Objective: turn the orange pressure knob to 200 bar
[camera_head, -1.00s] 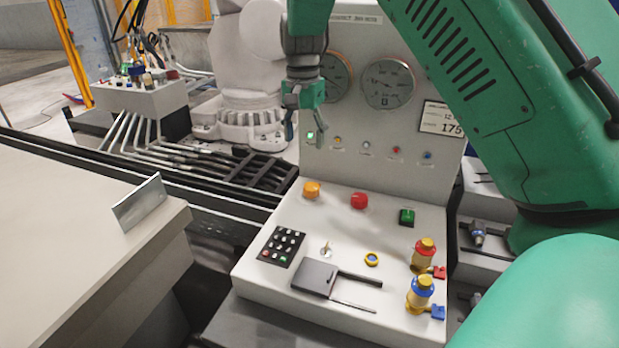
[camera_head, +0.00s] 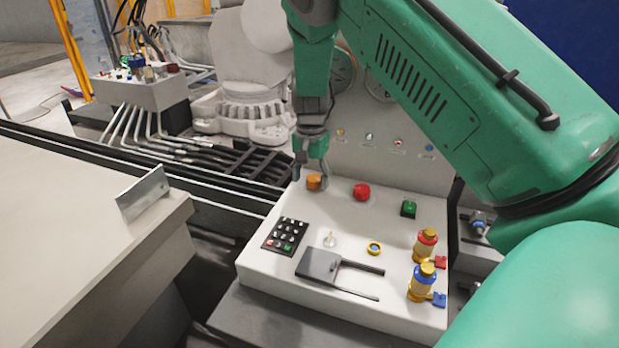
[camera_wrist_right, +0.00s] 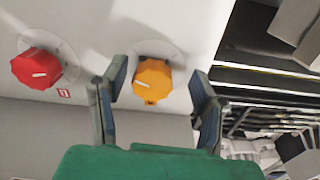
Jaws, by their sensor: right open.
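The orange knob (camera_head: 314,182) sits at the top left of the panel's sloped face. In the right wrist view the orange knob (camera_wrist_right: 152,81) shows a pale pointer mark and a round plate behind it. My right gripper (camera_head: 311,172) is open just above the knob. In the right wrist view its two fingers (camera_wrist_right: 157,98) stand either side of the knob, with gaps to both; I cannot tell whether they reach around it. The pressure gauges (camera_head: 342,70) are mostly hidden behind my right arm, so no reading shows. My left gripper is in neither view.
A red knob (camera_head: 361,192) sits right of the orange one and also shows in the right wrist view (camera_wrist_right: 36,68). A beige table (camera_head: 75,235) stands left.

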